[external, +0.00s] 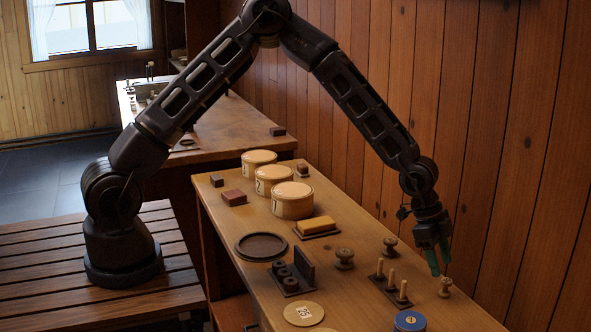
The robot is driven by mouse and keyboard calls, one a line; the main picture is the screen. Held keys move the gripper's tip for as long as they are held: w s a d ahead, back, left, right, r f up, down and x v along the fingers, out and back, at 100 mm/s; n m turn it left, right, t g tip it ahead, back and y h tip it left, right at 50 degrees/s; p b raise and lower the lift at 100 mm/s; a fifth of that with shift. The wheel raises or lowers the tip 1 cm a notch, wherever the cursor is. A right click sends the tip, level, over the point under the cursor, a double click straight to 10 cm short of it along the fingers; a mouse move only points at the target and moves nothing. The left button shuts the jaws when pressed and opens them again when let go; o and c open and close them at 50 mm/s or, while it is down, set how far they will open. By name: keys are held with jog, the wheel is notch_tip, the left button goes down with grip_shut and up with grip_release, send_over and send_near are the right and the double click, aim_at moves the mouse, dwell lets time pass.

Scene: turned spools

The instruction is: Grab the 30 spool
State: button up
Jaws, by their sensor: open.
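My gripper (440,268) has green fingers pointing down over the right side of the long wooden table. It is open and appears empty. A small light-brown spool (445,288) stands just below the fingertips; I cannot tell whether they touch it. Two darker turned spools stand further left and back, one at the middle (345,259) and one nearer the wall (390,246). I cannot read a number on any of these spools, so I cannot tell which is the 30 spool.
A dark board with several upright pegs (391,286) stands close left of my gripper. A blue disc (410,322) and a pale labelled disc (304,314) lie in front. A dark rack (304,270), round tray (261,247) and round boxes (292,201) are left. The plank wall is close right.

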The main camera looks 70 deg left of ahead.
aim_at(445, 280)
jog(key=shift+x, duration=3.4)
jog(key=shift+d+r, duration=0.1)
jog(key=c, duration=1)
